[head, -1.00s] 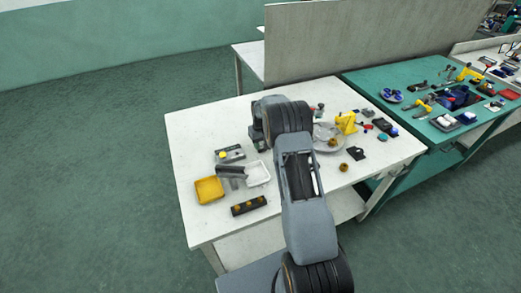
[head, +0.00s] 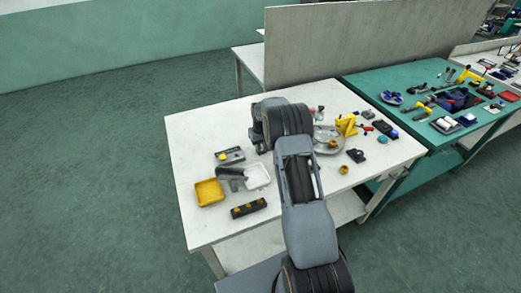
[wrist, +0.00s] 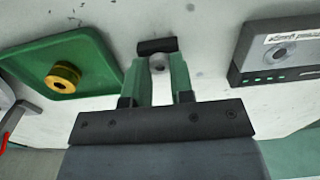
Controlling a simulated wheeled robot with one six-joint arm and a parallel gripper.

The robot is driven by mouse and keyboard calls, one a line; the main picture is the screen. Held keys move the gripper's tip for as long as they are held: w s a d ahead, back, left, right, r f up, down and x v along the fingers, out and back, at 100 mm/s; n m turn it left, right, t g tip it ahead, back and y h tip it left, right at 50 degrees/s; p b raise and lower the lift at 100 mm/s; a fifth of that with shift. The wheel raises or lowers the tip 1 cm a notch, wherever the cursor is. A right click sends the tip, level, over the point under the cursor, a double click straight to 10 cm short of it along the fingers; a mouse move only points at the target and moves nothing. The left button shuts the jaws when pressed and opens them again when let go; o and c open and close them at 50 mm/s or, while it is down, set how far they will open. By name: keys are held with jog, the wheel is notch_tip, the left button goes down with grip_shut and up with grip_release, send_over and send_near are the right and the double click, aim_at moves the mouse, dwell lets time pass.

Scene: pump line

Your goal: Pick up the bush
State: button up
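In the wrist view a brass, ring-shaped bush (wrist: 63,76) with a dark hole lies in a shallow green tray (wrist: 100,50), left of my gripper. My gripper (wrist: 159,62) has two green fingers that stand apart. A small grey round piece with a black bar (wrist: 157,46) shows between and beyond the fingertips; I cannot tell whether they touch it. In the head view my arm hides my gripper and the green tray cannot be made out. A similar brass ring (head: 344,169) lies on the white table (head: 215,125), right of my arm.
A dark box with small green lights (wrist: 285,50) stands right of my gripper. On the table are a yellow tray (head: 209,192), a white tray (head: 260,177), a black block with brass pieces (head: 249,207), a round plate (head: 325,148) and a yellow stand (head: 346,124). The table's left rear is clear.

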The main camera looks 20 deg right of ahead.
jog(key=shift+c, duration=1.4)
jog(key=shift+r+p, duration=0.35)
jog(key=shift+r, duration=0.5)
jog(key=shift+r+p, duration=1.1)
jog(key=shift+r, duration=0.95)
